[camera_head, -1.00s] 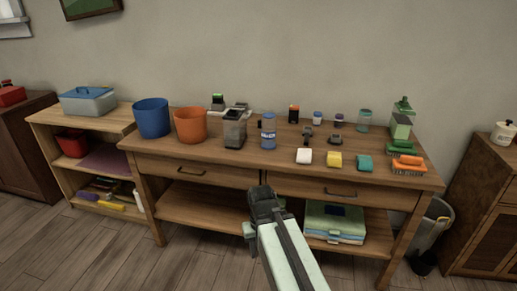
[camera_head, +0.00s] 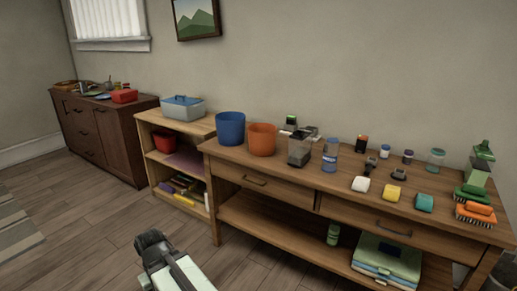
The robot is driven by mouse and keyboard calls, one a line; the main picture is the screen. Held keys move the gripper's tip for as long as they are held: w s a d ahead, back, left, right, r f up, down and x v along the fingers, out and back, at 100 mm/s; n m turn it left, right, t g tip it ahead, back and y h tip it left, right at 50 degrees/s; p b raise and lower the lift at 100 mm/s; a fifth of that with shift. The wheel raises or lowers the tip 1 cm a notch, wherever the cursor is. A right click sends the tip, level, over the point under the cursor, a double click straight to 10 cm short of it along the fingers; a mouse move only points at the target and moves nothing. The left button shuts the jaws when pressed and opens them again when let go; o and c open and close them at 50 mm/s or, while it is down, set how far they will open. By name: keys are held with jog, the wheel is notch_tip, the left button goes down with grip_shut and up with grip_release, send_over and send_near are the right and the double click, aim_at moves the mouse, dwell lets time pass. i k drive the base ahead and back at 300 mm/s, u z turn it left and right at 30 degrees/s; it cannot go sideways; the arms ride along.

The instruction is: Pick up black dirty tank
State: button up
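A dark, see-through tank (camera_head: 300,150) with a black lid stands upright on the wooden workbench (camera_head: 240,158). It is between the orange bucket (camera_head: 262,140) and a clear blue-labelled bottle (camera_head: 330,155). It looks like the black dirty tank, though its contents are too small to make out. My gripper (camera_head: 150,241) is low at the bottom left of the view, over the floor and in front of the bench. It is well apart from the tank. Its fingers are too dark and small to show whether they are open.
A blue bucket (camera_head: 230,128) stands left of the orange one. Sponges, small jars and brushes (camera_head: 475,203) cover the bench's right part. A low shelf unit (camera_head: 190,130) and dark cabinet (camera_head: 118,140) stand left. The floor in front is clear.

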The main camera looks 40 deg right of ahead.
aim_at(299, 148)
jog(key=u, duration=1.7)
jog(key=k, duration=1.9)
jog(key=z, duration=0.75)
jog(key=i, duration=1)
